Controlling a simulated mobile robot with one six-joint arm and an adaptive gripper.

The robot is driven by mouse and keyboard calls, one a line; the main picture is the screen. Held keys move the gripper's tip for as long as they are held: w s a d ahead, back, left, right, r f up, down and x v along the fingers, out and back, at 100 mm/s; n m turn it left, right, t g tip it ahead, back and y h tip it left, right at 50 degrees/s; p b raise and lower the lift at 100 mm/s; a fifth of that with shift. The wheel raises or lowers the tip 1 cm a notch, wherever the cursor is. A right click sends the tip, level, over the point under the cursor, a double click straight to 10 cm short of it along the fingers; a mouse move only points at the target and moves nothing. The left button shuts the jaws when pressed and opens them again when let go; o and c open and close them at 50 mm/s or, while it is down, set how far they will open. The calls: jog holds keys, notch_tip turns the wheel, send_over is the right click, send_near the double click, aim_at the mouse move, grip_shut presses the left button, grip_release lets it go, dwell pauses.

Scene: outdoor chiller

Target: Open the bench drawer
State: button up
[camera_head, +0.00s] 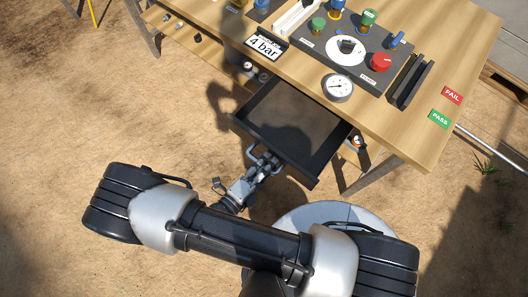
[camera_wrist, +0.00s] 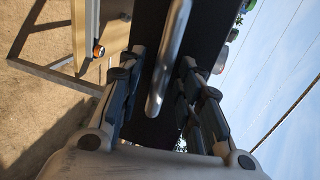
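The bench drawer (camera_head: 288,125) is a dark, shallow tray pulled well out from under the wooden bench top (camera_head: 455,50). Its inside is in shadow and looks empty. My gripper (camera_head: 264,168) is at the drawer's front face, by the metal handle (camera_head: 255,156). In the wrist view, the handle (camera_wrist: 168,62) is a silver bar lying between the two fingers of my gripper (camera_wrist: 158,85). The fingers stand apart, with visible gaps on both sides of the bar. The dark drawer front fills the space behind it.
A control panel (camera_head: 345,50) with coloured knobs and a red button sits on the bench, beside a pressure gauge (camera_head: 338,87) and a "4 bar" sign (camera_head: 266,46). PASS (camera_head: 439,119) and FAIL (camera_head: 452,95) labels lie at right. A bench leg (camera_head: 375,175) stands right of the drawer. Sandy ground in front is open.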

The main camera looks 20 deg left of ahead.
jog(key=v, duration=1.2)
dwell(0.4)
